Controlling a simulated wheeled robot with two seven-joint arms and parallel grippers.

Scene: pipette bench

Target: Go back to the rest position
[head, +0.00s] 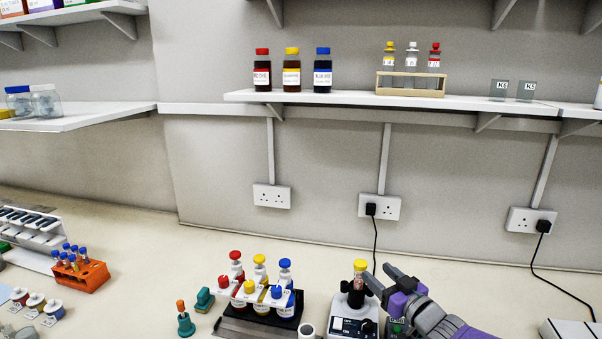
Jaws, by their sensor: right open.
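My right gripper (377,274) is at the lower right, its jaws open and its fingers pointing up and left. That bottle stands upright on a small white bench device (348,326). I see nothing held in the jaws; whether a finger touches the bottle I cannot tell. My left gripper is not in view.
Left of the device, a dark-based rack (230,326) holds red, yellow and blue-capped bottles. An orange tube rack (82,276) stands farther left. A wall shelf (350,98) with bottles is above.

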